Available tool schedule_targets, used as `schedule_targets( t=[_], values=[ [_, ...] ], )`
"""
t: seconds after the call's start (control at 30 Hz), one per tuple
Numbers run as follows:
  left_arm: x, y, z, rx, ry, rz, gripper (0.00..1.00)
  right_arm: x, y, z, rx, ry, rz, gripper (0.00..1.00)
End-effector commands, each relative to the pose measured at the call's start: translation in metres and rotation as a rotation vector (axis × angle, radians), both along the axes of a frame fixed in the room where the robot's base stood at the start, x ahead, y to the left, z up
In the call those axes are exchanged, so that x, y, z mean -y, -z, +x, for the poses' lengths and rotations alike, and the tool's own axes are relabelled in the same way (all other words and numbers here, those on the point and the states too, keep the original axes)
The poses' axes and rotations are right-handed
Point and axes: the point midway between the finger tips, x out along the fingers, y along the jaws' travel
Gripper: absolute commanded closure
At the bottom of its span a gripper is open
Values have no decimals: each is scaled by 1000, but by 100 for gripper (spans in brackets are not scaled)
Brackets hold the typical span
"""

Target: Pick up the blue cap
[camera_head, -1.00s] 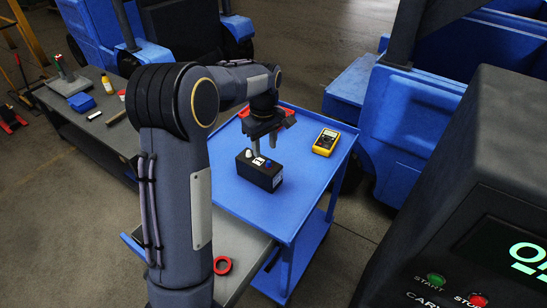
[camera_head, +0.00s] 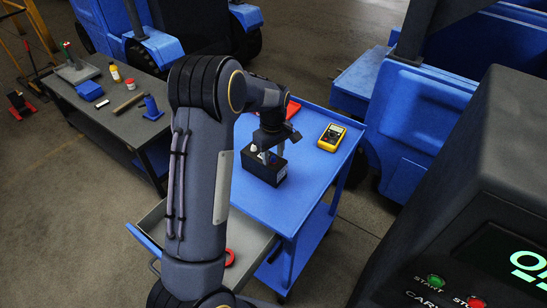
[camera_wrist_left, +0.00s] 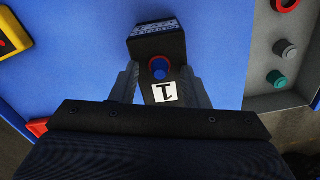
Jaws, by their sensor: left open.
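In the left wrist view the black box (camera_wrist_left: 158,48) carries a round blue cap (camera_wrist_left: 158,66) beside a white label (camera_wrist_left: 164,92) with a dark mark. My left gripper (camera_head: 270,152) is open and points down at the box. In the left wrist view its fingers (camera_wrist_left: 159,73) stand on either side of the blue cap, with gaps visible. The head view largely hides the blue cap behind the fingers. My right gripper is not in view.
A yellow multimeter (camera_head: 332,137) and a red tray (camera_head: 292,109) lie on the blue cart (camera_head: 312,170). A grey open drawer (camera_head: 246,242) holds a red ring (camera_head: 230,257). A dark bench (camera_head: 112,101) with several items stands left. A dark console (camera_head: 480,190) is at right.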

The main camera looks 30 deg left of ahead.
Motion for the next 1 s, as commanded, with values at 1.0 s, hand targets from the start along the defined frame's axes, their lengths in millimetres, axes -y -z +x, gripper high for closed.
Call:
schedule_targets(
  t=[1.0],
  values=[
    [0,-41,0,1,0,0,89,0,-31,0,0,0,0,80]
  ],
)
